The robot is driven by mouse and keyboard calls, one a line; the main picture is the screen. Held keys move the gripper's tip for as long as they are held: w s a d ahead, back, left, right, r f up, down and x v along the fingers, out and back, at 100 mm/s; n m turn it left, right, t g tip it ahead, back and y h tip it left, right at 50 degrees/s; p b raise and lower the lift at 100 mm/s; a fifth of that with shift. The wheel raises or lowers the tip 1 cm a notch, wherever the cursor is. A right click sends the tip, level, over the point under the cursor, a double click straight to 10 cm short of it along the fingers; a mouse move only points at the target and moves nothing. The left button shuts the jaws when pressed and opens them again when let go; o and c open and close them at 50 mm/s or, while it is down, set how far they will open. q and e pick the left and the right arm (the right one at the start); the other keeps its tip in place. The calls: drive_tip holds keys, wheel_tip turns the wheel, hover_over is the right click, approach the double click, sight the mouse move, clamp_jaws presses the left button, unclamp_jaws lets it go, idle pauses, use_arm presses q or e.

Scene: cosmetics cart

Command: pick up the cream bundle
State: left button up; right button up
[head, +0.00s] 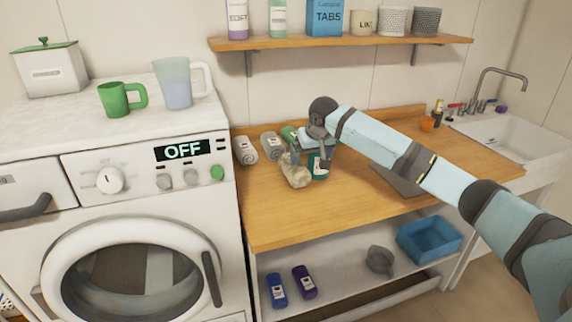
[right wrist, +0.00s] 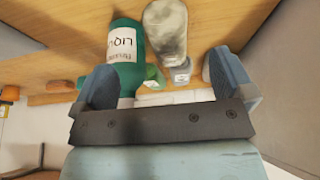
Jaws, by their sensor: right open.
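The cream bundle (head: 295,173), a lumpy pale roll, lies on the wooden counter just left of a dark green bottle (head: 319,167). My right gripper (head: 306,160) is open over the bundle's far end, with its fingers pointing down. In the right wrist view, my right gripper (right wrist: 166,82) shows both fingers spread wide. There the bundle (right wrist: 166,32) lies ahead, in line with the gap between them, and no grip on it shows. The green bottle (right wrist: 127,45) is close to the left finger, its label upside down. My left gripper is out of view.
Rolled towels, one grey-white (head: 245,150) and one grey (head: 272,146), lie behind the bundle at the left. A washing machine (head: 140,215) borders the counter on the left. A wall shelf (head: 345,42) hangs above. The counter's front (head: 290,222) is bare.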

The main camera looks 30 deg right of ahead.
sight(302, 177)
drive_tip(key=x, duration=0.8)
drive_tip(key=shift+w+f, duration=0.2)
drive_tip(key=shift+f, duration=0.25)
drive_tip(key=x, duration=0.3)
drive_tip(key=shift+w+a+f+b, duration=0.2)
drive_tip(key=shift+w+f+b, duration=0.05)
drive_tip(key=shift+w+b, duration=0.15)
drive_tip(key=shift+w+d+f, duration=0.1)
drive_tip(key=shift+w+f, duration=0.05)
drive_tip(key=shift+f, duration=0.2)
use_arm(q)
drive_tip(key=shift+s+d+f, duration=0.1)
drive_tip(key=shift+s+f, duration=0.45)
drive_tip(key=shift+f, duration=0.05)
use_arm(e)
drive_tip(key=c, duration=1)
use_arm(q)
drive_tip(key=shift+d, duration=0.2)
use_arm(e)
drive_tip(key=shift+c, duration=0.4)
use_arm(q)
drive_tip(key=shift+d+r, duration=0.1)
use_arm(e)
drive_tip(key=shift+r, duration=0.2)
